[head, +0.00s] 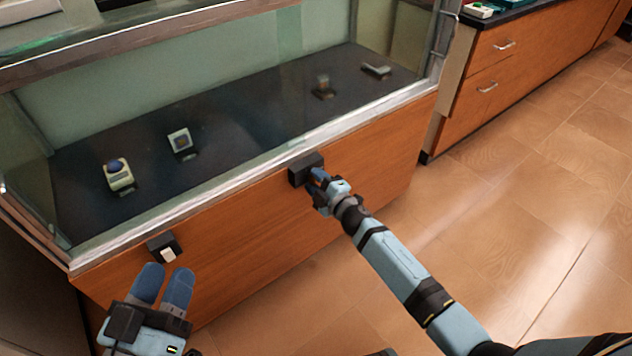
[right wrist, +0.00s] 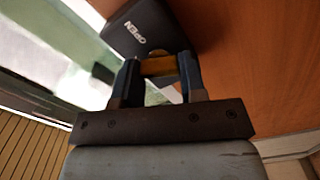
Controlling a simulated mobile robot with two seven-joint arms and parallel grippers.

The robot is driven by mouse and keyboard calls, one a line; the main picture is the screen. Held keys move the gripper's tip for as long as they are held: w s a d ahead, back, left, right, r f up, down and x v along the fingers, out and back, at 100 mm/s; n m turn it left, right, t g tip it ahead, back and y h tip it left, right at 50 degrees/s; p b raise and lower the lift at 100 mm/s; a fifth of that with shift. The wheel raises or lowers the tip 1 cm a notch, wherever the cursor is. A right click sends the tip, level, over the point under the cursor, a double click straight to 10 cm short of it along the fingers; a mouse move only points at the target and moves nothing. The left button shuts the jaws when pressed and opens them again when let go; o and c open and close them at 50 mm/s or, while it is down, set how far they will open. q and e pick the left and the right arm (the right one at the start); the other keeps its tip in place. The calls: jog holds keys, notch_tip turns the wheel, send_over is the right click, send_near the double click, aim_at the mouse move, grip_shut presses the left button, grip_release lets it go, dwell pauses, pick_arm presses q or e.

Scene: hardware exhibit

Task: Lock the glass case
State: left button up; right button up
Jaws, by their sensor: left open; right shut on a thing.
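The glass case (head: 250,230) has a wooden front panel below its metal-framed glass. A black lock box (head: 304,166) sits on the front just under the metal rim. In the right wrist view the black box (right wrist: 140,28) bears the upside-down word "OPEN". My right gripper (head: 317,178) is at this box, its fingers shut on a small yellow-brown piece (right wrist: 158,66) at the box's edge. Whether that piece is a key or a knob I cannot tell. My left gripper (head: 166,276) is open and empty, below a second small black box with a white part (head: 164,249) at the case's lower left.
Several small exhibits, among them one with a blue top (head: 117,174), lie on the dark floor inside the case. A wooden drawer cabinet (head: 490,75) stands to the right. The tiled floor (head: 520,210) in front of it is clear.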

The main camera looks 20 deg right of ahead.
pick_arm(q)
jog(key=shift+w+f+g+b, duration=0.15)
jog(key=shift+f+g+b, duration=0.3)
jog(key=shift+f, duration=0.3)
pick_arm(e)
jog(key=n, duration=0.4)
jog(key=shift+n, duration=0.3)
jog(key=o, duration=0.9)
pick_arm(q)
jog(key=shift+f, duration=0.25)
jog(key=shift+t, duration=0.85)
jog(key=r+p, duration=0.1)
jog(key=r, duration=0.1)
jog(key=r+p, duration=0.1)
jog(key=r, duration=0.1)
jog(key=shift+s+a+r+p, duration=0.1)
jog(key=shift+s+a+p, duration=0.1)
jog(key=shift+p, duration=0.1)
pick_arm(e)
jog(key=v, duration=1.3)
jog(key=shift+s+d, duration=0.1)
jog(key=shift+s, duration=0.3)
